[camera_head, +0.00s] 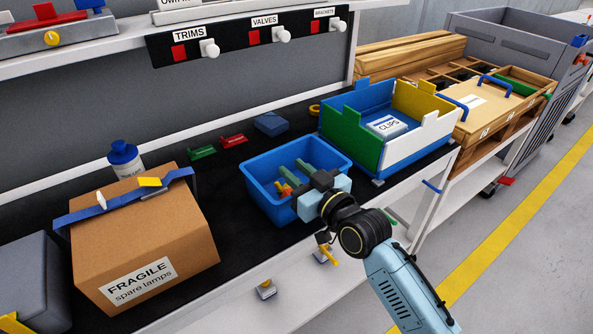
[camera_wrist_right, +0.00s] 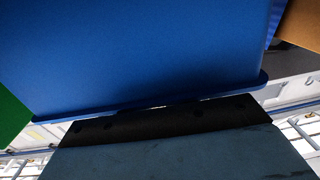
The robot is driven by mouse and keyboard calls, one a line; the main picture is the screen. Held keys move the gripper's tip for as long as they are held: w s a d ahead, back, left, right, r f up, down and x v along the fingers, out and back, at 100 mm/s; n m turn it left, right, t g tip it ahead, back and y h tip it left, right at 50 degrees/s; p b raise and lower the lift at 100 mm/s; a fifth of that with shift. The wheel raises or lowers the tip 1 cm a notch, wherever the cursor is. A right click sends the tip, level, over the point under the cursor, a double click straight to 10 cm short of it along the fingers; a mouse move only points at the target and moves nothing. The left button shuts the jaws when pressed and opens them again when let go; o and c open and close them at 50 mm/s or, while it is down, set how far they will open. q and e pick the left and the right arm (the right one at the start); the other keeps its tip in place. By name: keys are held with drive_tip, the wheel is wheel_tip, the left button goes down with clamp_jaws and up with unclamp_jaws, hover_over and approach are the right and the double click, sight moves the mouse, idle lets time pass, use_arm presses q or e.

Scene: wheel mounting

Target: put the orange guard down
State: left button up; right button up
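A small orange piece (camera_head: 284,190), perhaps the orange guard, shows inside the blue bin (camera_head: 258,186) near its left-front part. It is too small to make out its shape. My right gripper (camera_head: 296,178) reaches over the bin's right side from the front right. Greenish bars lie at its tip, and I cannot tell fingers from bin contents. Whether it holds the orange piece is unclear. In the right wrist view a blue surface (camera_wrist_right: 140,50) fills most of the picture and no fingertips show. My left gripper is not in view.
A cardboard box (camera_head: 145,240) marked FRAGILE stands left of the bin. A multicoloured CLIPS crate (camera_head: 405,155) stands to the right. Red (camera_head: 233,140) and green (camera_head: 203,152) pieces lie behind the bin. Black bench top between box and bin is clear.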

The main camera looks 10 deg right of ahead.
drive_tip(key=shift+f, duration=0.1)
